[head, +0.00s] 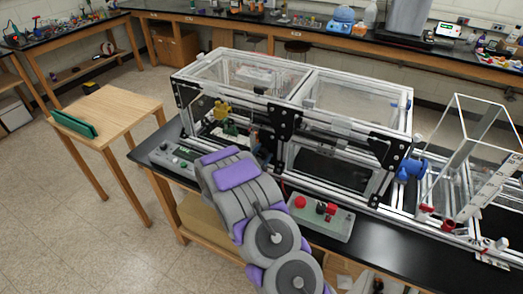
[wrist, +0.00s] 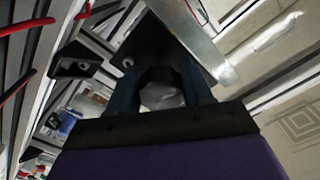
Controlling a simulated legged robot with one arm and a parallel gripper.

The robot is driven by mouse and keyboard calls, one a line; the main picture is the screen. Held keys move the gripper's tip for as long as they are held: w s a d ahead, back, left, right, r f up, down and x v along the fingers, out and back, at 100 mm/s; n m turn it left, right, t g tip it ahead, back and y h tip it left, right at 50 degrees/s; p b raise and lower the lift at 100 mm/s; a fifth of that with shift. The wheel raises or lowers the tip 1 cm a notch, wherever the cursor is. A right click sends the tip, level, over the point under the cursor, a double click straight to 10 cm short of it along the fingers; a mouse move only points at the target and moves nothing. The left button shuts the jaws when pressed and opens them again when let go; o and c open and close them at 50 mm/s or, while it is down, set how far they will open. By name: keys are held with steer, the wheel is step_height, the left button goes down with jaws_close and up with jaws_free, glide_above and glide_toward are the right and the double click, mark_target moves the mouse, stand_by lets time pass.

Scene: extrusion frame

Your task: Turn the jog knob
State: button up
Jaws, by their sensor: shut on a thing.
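My gripper (wrist: 163,92) is seen from close up in the wrist view, with a dark blue finger on each side. The fingers are shut on a dark rounded piece with a pale grey face, which looks like the jog knob (wrist: 161,76). It sits against a black plate (wrist: 150,42) of the extrusion frame. In the head view my gripper (head: 262,148) is at the front of the frame (head: 290,100), mostly hidden behind my purple and grey arm. The knob cannot be made out there, and its turn angle cannot be told.
A control box (head: 175,160) stands on the black bench left of my arm. A box with a red button (head: 301,202) lies to the right. A blue part (head: 411,169) sticks out at the frame's right end. Red cables (wrist: 28,80) run close to my gripper's left.

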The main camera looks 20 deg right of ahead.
steer(key=n+p, duration=0.3)
steer(key=shift+r+n, duration=0.1)
steer(key=shift+n, duration=0.3)
steer(key=n+p, duration=0.3)
steer(key=n, duration=0.1)
steer(key=shift+s+n, duration=0.1)
steer(key=shift+n, duration=0.3)
steer(key=o, duration=1)
steer(key=shift+c, duration=0.2)
steer(key=v, duration=1.7)
steer(key=shift+f, duration=0.25)
steer(key=shift+s+a, duration=0.1)
